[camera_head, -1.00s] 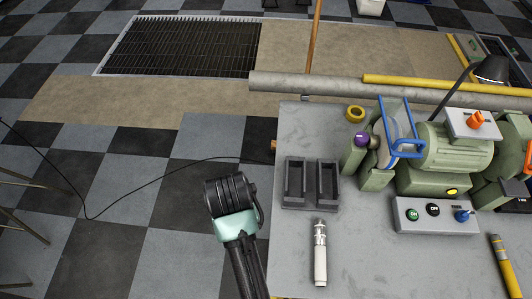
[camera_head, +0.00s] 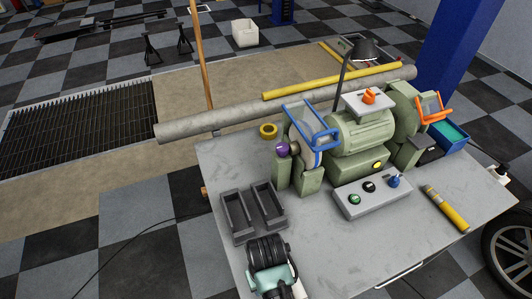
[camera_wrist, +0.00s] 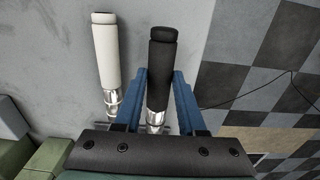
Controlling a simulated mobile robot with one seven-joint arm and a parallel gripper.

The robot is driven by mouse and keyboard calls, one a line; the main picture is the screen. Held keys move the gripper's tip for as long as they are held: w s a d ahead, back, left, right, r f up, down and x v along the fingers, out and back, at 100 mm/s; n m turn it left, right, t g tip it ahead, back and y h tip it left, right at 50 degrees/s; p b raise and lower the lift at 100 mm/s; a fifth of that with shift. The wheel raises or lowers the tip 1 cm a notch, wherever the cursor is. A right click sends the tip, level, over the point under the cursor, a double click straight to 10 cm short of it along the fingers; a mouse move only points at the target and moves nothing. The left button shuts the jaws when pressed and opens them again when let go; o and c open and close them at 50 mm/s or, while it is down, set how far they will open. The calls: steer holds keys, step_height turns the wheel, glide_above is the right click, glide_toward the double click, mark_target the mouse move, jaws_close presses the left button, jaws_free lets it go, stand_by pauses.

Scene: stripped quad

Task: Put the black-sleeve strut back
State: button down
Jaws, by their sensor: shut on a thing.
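My gripper (camera_wrist: 159,75) is shut on the black-sleeve strut (camera_wrist: 161,60), with one blue finger on each side of it. The strut has a black sleeve and a shiny silver end that points towards my palm. In the wrist view it shows against the grey tabletop; I cannot tell its height above it. In the head view my wrist hides it. A white-sleeve strut (camera_wrist: 105,50) lies on the table beside it, apart from my fingers. In the head view only a bit of the white strut (camera_head: 299,289) shows.
A green bench grinder (camera_head: 352,140) and its switch box (camera_head: 372,196) stand right of the holder. The table's left edge is close to the holder.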

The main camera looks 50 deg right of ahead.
steer(key=shift+f, duration=1.5)
steer(key=shift+f, duration=0.15)
steer(key=c, duration=0.5)
jaws_free()
